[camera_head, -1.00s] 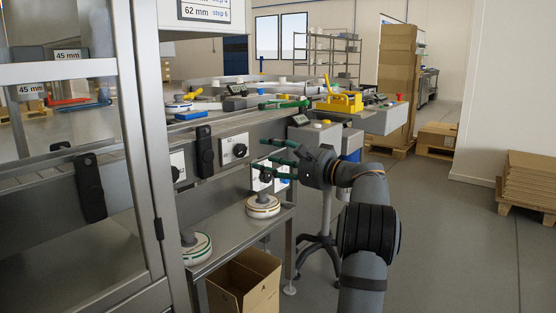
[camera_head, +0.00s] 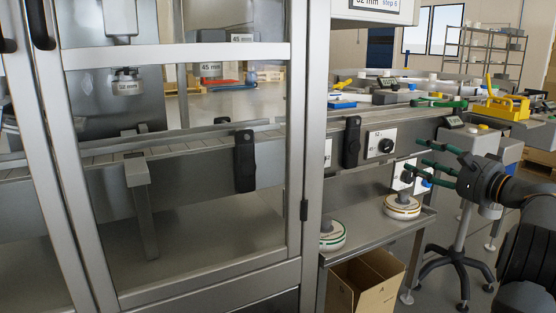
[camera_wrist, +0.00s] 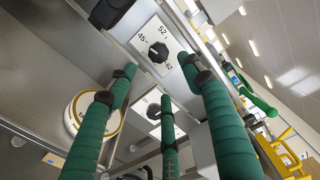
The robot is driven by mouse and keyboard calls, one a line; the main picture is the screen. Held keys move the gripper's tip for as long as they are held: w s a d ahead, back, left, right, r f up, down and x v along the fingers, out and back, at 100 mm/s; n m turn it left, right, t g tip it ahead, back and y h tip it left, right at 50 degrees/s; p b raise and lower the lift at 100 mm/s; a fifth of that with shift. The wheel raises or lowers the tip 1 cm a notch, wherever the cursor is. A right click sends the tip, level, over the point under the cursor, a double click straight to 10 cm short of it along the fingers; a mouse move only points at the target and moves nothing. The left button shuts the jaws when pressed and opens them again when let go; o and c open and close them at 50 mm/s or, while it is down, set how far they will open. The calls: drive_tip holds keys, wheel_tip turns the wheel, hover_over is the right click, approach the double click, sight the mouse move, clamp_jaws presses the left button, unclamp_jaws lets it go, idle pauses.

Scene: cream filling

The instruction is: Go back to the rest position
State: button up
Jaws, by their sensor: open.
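My gripper (camera_head: 416,155) has green fingers, spread apart with nothing between them. It is at the right in the head view, in front of the machine's side and to the right of a white dial plate (camera_head: 380,143). In the wrist view my gripper (camera_wrist: 165,88) points toward a plate with a black knob (camera_wrist: 158,52) marked 45, 52 and 62. No finger visibly touches the knob. The rest position itself is not marked in any view.
Two round white discs, one with an orange band (camera_head: 402,207) and one with a green band (camera_head: 332,236), sit on a low steel shelf (camera_head: 375,232). An open cardboard box (camera_head: 367,285) stands below. A glass-doored cabinet frame (camera_head: 305,120) fills the left. A yellow tool holder (camera_head: 500,106) stands behind my gripper.

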sight(390, 147)
drive_tip(key=x, duration=1)
drive_tip(key=shift+w+a, duration=0.2)
drive_tip(key=shift+w, duration=0.1)
